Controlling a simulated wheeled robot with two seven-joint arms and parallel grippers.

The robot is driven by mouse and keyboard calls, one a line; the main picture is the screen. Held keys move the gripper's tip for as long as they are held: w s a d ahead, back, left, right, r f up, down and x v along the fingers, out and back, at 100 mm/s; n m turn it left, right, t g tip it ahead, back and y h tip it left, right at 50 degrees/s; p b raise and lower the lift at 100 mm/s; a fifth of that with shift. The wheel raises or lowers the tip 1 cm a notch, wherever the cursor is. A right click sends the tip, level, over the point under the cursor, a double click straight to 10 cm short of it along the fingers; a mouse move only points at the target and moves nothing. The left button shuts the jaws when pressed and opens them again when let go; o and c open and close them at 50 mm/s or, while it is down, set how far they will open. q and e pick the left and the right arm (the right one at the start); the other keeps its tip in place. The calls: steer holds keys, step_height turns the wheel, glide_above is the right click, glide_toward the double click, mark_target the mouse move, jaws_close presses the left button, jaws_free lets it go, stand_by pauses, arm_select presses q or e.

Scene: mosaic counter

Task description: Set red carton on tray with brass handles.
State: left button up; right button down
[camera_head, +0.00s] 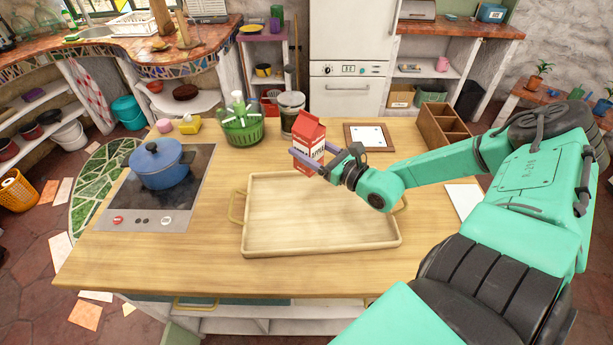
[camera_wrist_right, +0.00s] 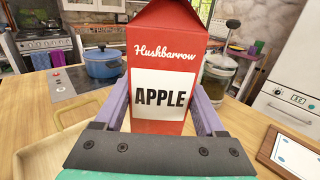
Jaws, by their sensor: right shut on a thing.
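The red carton (camera_head: 310,139) has a white label reading APPLE, which shows large in the right wrist view (camera_wrist_right: 161,60). My right gripper (camera_head: 317,158) is shut on the carton, with one purple finger on each side of it. The carton is upright over the far edge of the tray; whether its base touches anything is hard to tell. The pale wooden tray (camera_head: 318,239) with brass handles lies on the counter, and its surface is empty. Its right handle is partly behind my right arm. My left gripper is not in view.
A blue pot (camera_head: 158,166) sits on the cooktop (camera_head: 185,192) left of the tray. A green basket (camera_head: 241,127), a glass jar (camera_head: 291,105), a framed white panel (camera_head: 369,137) and a wooden divided box (camera_head: 441,128) stand along the back of the counter (camera_head: 110,262).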

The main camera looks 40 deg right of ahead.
steer(key=f+b, duration=0.1)
steer(key=f, duration=0.3)
steer(key=f+b, duration=0.1)
steer(key=f, duration=0.1)
steer(key=shift+w+a+f+b, duration=0.1)
steer(key=shift+w+f+b, duration=0.15)
steer(key=shift+w+b, duration=0.15)
steer(key=f, duration=0.1)
steer(key=w+f+b, duration=0.1)
steer(key=shift+a+f, duration=0.15)
steer(key=shift+f, duration=0.2)
steer(key=shift+s+f+b, duration=0.25)
steer(key=shift+f+b, duration=0.15)
steer(key=shift+f, duration=0.8)
steer(key=shift+s, duration=0.1)
steer(key=shift+c, duration=1.9)
jaws_free()
steer(key=shift+f, duration=0.25)
steer(key=o, duration=0.4)
steer(key=shift+r, duration=0.25)
arm_select(q)
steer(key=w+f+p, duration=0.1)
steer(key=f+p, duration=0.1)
steer(key=p, duration=0.1)
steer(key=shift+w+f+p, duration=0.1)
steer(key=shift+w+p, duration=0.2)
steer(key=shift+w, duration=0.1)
arm_select(e)
steer(key=v, duration=1.2)
